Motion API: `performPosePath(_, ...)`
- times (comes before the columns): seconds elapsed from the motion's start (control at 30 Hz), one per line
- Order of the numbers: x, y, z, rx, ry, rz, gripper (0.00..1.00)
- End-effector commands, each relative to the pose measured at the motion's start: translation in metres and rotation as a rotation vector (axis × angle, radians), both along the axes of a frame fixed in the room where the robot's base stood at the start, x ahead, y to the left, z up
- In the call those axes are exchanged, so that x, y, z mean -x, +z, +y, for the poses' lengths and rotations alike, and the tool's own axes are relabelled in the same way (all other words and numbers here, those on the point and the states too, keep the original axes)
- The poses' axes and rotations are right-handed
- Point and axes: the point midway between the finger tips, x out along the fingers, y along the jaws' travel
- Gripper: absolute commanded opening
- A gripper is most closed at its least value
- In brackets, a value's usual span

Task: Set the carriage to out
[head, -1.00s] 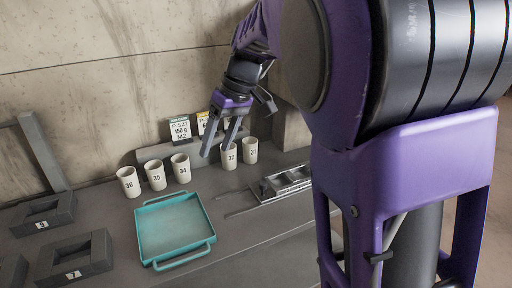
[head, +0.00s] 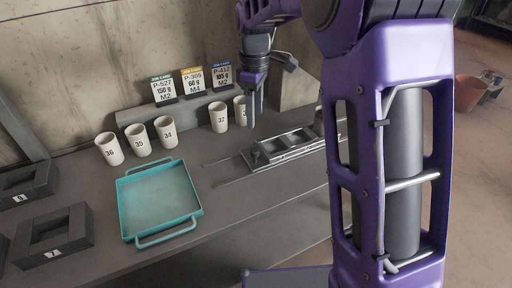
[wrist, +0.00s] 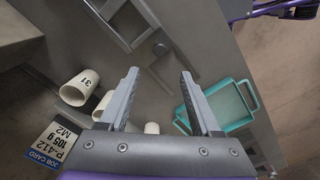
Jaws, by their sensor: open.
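The carriage (head: 290,146) is a grey metal frame with rectangular openings, lying on thin rails on the bench right of the teal tray. Its right end is partly hidden behind my arm. My gripper (head: 254,112) is open and empty, pointing down, above and behind the carriage's left part, and it overlaps cup 31 in the head view. In the wrist view my gripper (wrist: 160,74) has its two fingers spread with nothing between them. A round dark knob (wrist: 160,48) shows just beyond the fingertips there; I cannot tell for sure whether it belongs to the carriage.
The teal tray (head: 160,200) stands empty left of the carriage. Several numbered cups, such as cup 32 (head: 218,117), stand along the back before job cards (head: 163,88). Cup 31 (wrist: 80,88) is near the fingers. Dark numbered frames (head: 55,235) lie at the left.

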Motion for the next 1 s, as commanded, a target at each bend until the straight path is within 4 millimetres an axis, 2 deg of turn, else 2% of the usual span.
performPosePath(0.03,0.001,-0.015,0.000,0.001,0.000,0.005,0.64)
performPosePath(0.2,0.001,-0.052,0.000,0.001,0.000,0.006,0.64)
performPosePath(0.5,0.001,-0.108,0.000,0.001,-0.001,0.004,0.64)
performPosePath(0.7,0.000,-0.124,0.000,0.000,-0.001,0.001,0.64)
performPosePath(1.0,0.000,-0.126,0.000,-0.001,-0.001,0.000,0.64)
